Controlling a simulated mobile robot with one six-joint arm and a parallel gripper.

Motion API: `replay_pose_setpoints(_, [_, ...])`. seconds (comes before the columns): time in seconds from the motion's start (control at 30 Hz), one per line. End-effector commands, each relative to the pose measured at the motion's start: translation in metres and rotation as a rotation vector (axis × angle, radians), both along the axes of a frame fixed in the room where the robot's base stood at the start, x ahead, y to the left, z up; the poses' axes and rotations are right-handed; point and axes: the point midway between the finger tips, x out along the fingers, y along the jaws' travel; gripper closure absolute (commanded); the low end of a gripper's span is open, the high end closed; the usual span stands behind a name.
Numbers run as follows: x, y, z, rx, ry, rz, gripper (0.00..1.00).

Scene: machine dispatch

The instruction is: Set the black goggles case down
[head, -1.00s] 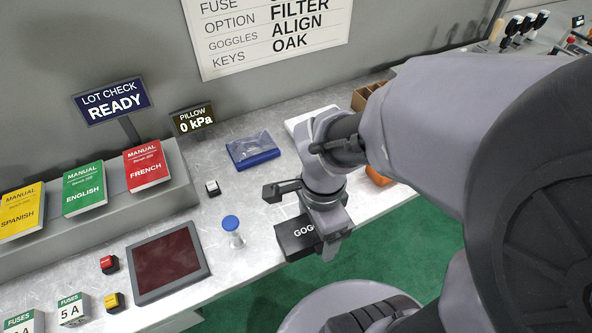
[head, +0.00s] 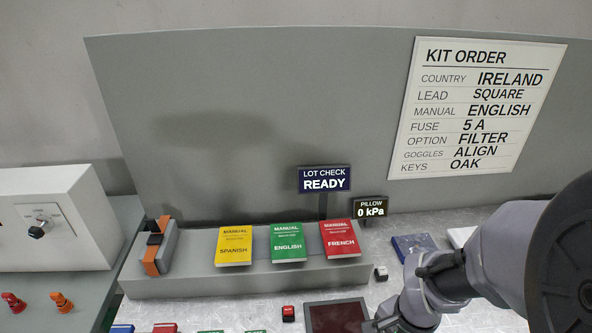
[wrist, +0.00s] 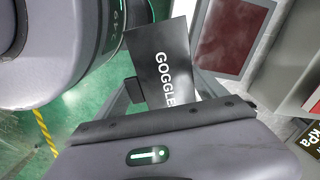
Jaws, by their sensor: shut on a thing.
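The black goggles case (wrist: 163,62) shows in the wrist view, with white lettering reading "GOGGLE" along its face. My gripper (wrist: 170,88) is shut on it, with its fingers on either side. The case appears held above the floor and bench edge; I cannot tell its height.
A dark red panel (wrist: 232,36) lies on the bench near the case; it also shows in the head view (head: 338,317). Yellow, green and red manuals (head: 288,243) stand on a grey ledge. A blue pouch (head: 412,246) lies at right. The kit order board (head: 478,108) hangs behind.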

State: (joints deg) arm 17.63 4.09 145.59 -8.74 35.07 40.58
Motion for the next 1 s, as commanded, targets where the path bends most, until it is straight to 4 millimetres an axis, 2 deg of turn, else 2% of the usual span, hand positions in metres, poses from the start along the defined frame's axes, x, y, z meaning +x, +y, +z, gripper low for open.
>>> replay_pose_setpoints(0.03, [0.016,0.011,0.001,0.000,-0.002,0.011,0.70])
replay_pose_setpoints(0.2, [0.067,0.046,-0.009,0.000,-0.002,0.007,0.70])
replay_pose_setpoints(0.3, [0.091,0.063,-0.011,-0.001,-0.001,0.004,0.70])
replay_pose_setpoints(0.4, [0.105,0.072,-0.011,0.000,-0.002,0.001,0.70])
replay_pose_setpoints(0.5, [0.109,0.075,-0.017,0.000,0.000,-0.002,0.70])
replay_pose_setpoints(0.67, [0.109,0.075,-0.047,0.000,0.001,-0.003,0.70])
replay_pose_setpoints(1.0, [0.109,0.074,-0.050,-0.001,-0.001,-0.002,0.70])
